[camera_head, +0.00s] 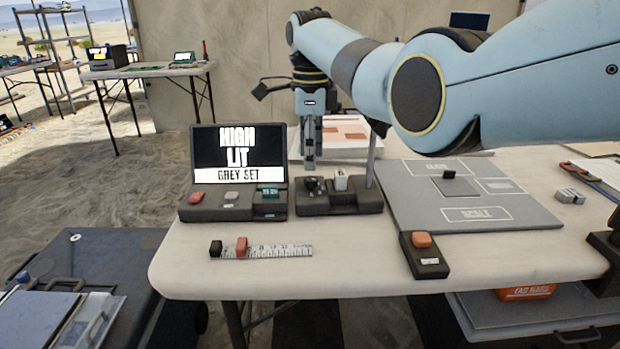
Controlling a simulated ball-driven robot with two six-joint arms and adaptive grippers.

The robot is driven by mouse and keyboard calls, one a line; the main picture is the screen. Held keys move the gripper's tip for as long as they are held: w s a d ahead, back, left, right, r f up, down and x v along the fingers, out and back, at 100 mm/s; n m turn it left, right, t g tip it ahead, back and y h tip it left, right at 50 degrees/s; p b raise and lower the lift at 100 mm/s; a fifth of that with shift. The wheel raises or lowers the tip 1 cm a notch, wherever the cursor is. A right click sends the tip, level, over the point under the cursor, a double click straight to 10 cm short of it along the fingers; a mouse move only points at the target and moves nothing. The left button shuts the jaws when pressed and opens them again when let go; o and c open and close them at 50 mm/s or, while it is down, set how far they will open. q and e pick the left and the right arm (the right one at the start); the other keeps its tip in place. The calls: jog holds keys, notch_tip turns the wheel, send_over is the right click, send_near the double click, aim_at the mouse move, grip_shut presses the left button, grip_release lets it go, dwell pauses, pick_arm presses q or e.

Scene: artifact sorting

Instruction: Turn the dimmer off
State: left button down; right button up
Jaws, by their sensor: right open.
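No part here is labelled as the dimmer. A dark control box (350,202) with a small dark knob (315,186) and a white block (340,181) on top stands at the back middle of the table. My right gripper (309,164) points down just above and behind the knob, empty and open; it appears apart from the box. The setting of the knob is too small to tell. A screen unit (238,165) left of the box reads "HIGH LIT GREY SET" and has several coloured keys below. My left gripper is out of view.
A ruler strip (285,251) with a dark and a red block lies at the front left of the white table (330,260). A box with a red button (423,241) stands front right, beside a grey marked board (470,214).

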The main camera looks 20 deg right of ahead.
aim_at(311, 178)
notch_tip(311, 178, down, 4)
jog(key=shift+f+b, duration=0.15)
jog(key=shift+b, duration=0.35)
jog(key=shift+f, duration=0.35)
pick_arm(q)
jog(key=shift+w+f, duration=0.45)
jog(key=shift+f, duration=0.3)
pick_arm(e)
jog(key=shift+c, duration=0.2)
grip_shut()
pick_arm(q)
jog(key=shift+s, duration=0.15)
